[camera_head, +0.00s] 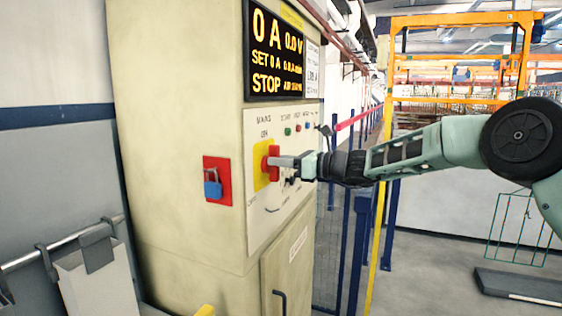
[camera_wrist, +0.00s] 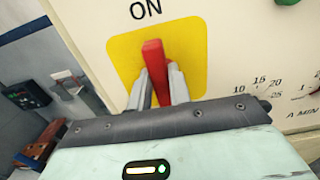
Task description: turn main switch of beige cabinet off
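The beige cabinet (camera_head: 180,130) fills the left of the head view. Its main switch is a red handle (camera_wrist: 153,60) on a yellow plate (camera_wrist: 191,40), under the word ON. The handle stands upright, its upper end towards ON. It also shows in the head view as a red handle (camera_head: 273,152) on the panel. My gripper (camera_wrist: 160,85) has one finger on each side of the handle, close against it, and appears shut on it. The lower part of the handle is hidden behind my gripper's body.
A red plate with a blue padlock (camera_head: 212,185) is on the cabinet's side, left of the switch. A lit display (camera_head: 276,50) sits above, and small buttons and dials are right of the switch. A yellow post (camera_head: 380,240) and blue posts stand right of the cabinet.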

